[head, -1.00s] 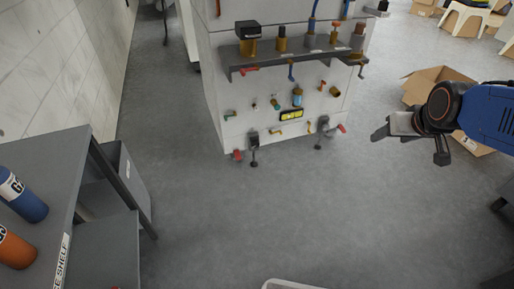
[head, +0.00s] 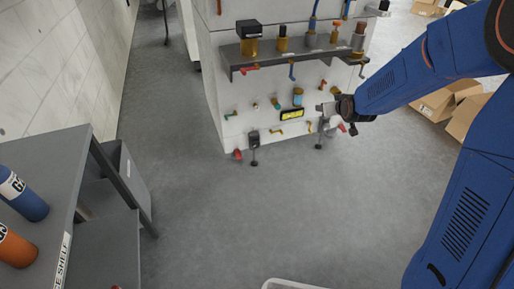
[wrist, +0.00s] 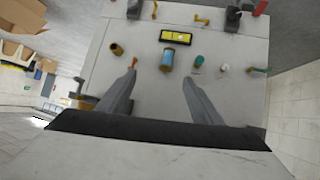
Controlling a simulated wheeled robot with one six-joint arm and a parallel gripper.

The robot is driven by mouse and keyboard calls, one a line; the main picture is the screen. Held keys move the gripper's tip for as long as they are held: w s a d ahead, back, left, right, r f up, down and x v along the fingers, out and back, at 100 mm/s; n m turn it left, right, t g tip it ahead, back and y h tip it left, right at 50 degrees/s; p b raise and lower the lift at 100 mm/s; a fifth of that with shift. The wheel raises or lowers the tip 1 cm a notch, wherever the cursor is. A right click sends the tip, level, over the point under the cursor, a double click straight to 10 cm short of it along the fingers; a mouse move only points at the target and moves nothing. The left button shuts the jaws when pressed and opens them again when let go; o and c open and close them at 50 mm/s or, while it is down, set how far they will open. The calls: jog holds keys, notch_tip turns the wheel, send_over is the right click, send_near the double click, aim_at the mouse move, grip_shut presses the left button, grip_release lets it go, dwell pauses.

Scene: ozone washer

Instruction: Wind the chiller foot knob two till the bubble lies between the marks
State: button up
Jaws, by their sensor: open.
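The white chiller cabinet (head: 222,95) has a yellow bubble level (head: 292,114) in a black frame low on its front. The level also shows in the wrist view (wrist: 174,37); its bubble is too small to place against the marks. A left foot (head: 254,147) with a dark block and stem shows at the cabinet's bottom edge. The right foot (head: 319,146) is partly hidden by my gripper (head: 324,108). Which foot is number two I cannot tell. My gripper is open and empty in front of the cabinet's lower right; its fingers (wrist: 160,76) also show in the wrist view.
A blue cylinder (wrist: 167,60), a brass cylinder (wrist: 117,48) and an orange lever (wrist: 131,63) sit close to the fingers in the wrist view. A grey shelf (head: 270,52) juts from the cabinet above. A grey rack (head: 45,160) stands left. The middle floor is clear.

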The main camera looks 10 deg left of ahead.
jog(key=w+a+f+n+t+y, duration=0.1)
jog(key=w+a+f+y, duration=0.1)
jog(key=w+a+f, duration=0.55)
jog(key=n+t+y, duration=0.4)
send_near(256, 145)
jog(key=x, duration=0.8)
jog(key=shift+w+a, duration=0.1)
jog(key=shift+w, duration=0.3)
jog(key=c, duration=1.1)
